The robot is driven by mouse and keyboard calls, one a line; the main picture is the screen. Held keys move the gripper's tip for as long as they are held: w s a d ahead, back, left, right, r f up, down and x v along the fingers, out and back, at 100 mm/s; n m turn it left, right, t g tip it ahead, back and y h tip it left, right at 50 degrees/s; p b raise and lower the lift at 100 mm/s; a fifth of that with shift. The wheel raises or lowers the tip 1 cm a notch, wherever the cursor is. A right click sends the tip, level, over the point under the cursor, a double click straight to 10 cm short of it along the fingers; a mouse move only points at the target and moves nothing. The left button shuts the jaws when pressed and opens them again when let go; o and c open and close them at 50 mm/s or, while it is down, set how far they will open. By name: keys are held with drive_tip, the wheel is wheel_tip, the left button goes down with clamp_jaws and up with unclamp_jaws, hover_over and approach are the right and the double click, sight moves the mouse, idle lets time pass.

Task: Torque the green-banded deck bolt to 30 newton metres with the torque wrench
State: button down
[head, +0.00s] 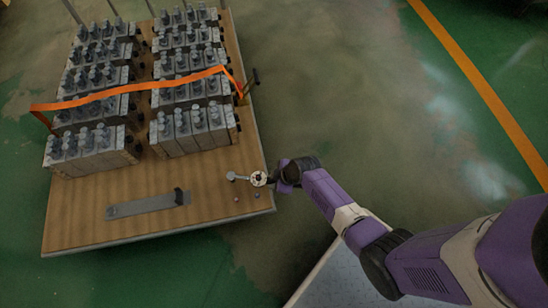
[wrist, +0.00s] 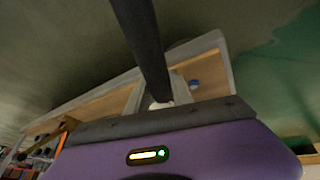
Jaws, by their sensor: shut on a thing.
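The torque wrench (head: 240,178) shows in the head view above the deck's front right corner, with a light head at its left end and a round pale dial. My gripper (head: 277,180) is shut on the wrench at its right end, by the deck's right edge. In the wrist view a dark bar (wrist: 143,45), seemingly the wrench's handle, crosses in front of my purple gripper body. Two small bolt-like spots (head: 236,199) (head: 257,196) are on the deck just below the wrench. I cannot make out a green band on either. A blue spot (wrist: 193,84) shows in the wrist view.
The wooden deck (head: 85,218) carries rows of grey valve blocks (head: 185,130) under an orange strap (head: 130,88). A grey flat holder (head: 145,204) with a dark upright piece lies on the deck's front part. Open floor (head: 350,110) lies right of the deck.

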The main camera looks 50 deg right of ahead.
drive_tip(key=shift+s+a+m+h+p, duration=0.15)
drive_tip(key=shift+s+a+m+p, duration=0.15)
drive_tip(key=shift+a+m+p, duration=0.2)
drive_tip(key=shift+s+a+m+h+p, duration=0.15)
drive_tip(key=shift+s+a+m+p, duration=0.1)
drive_tip(key=shift+a+m+p, duration=0.15)
drive_tip(key=shift+a+r, duration=0.1)
drive_tip(key=shift+a, duration=0.05)
drive_tip(key=shift+s+a+m+h+p, duration=0.15)
drive_tip(key=shift+s+a+m+p, duration=0.1)
drive_tip(key=shift+a+m+p, duration=0.2)
drive_tip(key=shift+s+a+m+h+p, duration=0.2)
drive_tip(key=shift+a+m+p, duration=0.1)
drive_tip(key=shift+a, duration=0.35)
drive_tip(key=shift+a, duration=0.1)
drive_tip(key=shift+s+a+m+h+p, duration=0.15)
drive_tip(key=shift+a+m+h, duration=0.05)
drive_tip(key=shift+a+m, duration=0.4)
drive_tip(key=shift+s+a+m+h+p, duration=0.15)
drive_tip(key=shift+a+m, duration=0.3)
drive_tip(key=shift+a, duration=0.1)
drive_tip(key=shift+d, duration=0.1)
drive_tip(key=shift+w+d+n+p, duration=0.2)
drive_tip(key=shift+d+n, duration=0.25)
drive_tip(key=shift+d, duration=0.15)
drive_tip(key=shift+w+d+n+p, duration=0.1)
drive_tip(key=shift+d+n+p, duration=0.1)
drive_tip(key=shift+d+n, duration=0.3)
